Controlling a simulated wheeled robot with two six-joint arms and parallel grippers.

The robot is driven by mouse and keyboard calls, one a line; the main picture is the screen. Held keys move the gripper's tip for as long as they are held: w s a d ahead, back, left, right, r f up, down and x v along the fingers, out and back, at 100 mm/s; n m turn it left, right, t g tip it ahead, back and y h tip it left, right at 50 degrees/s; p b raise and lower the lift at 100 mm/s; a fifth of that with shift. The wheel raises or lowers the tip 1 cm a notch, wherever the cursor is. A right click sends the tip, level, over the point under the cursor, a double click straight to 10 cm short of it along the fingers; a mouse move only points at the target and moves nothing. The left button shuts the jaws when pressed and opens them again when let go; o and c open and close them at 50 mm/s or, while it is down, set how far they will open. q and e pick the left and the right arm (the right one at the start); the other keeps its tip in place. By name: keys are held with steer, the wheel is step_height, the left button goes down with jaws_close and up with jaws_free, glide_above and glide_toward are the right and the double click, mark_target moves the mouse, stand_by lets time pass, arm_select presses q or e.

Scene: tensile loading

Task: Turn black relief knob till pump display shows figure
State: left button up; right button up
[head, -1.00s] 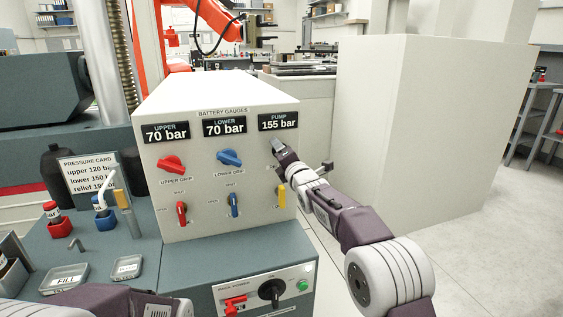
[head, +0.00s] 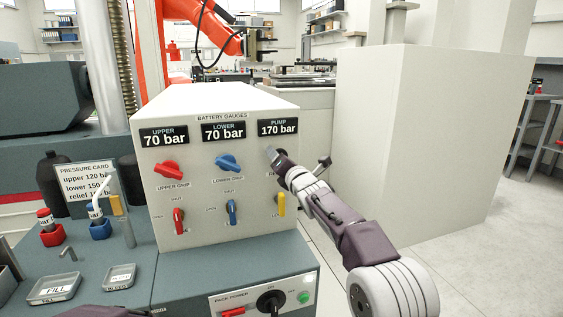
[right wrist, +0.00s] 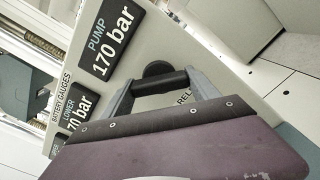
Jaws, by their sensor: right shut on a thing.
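The pump display (head: 278,127) reads 170 bar at the right end of the white gauge panel; it also shows in the right wrist view (right wrist: 112,40). My right gripper (head: 272,154) is at the panel just below this display. In the right wrist view its fingers (right wrist: 162,88) are shut on the black relief knob (right wrist: 160,80), which lies between them. The gripper hides the knob in the head view. The pressure card (head: 86,180) lists upper 120 bar, lower 150 bar and a relief figure partly covered by a white lever.
Upper and lower displays (head: 224,131) both read 70 bar. A red knob (head: 169,169), a blue knob (head: 228,163) and small red, blue and yellow levers (head: 281,204) sit close by on the panel. Bottles and trays (head: 54,289) stand left. Floor right of the panel is clear.

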steer(key=shift+f, duration=0.1)
steer(key=o, duration=1.4)
steer(key=shift+c, duration=0.2)
steer(key=shift+s, duration=0.1)
steer(key=shift+s+d+b, duration=0.1)
steer(key=shift+s+b, duration=0.2)
steer(key=shift+b, duration=0.1)
steer(key=b+v, duration=0.2)
steer(key=v, duration=0.6)
steer(key=shift+s+d, duration=0.1)
steer(key=shift+s, duration=0.05)
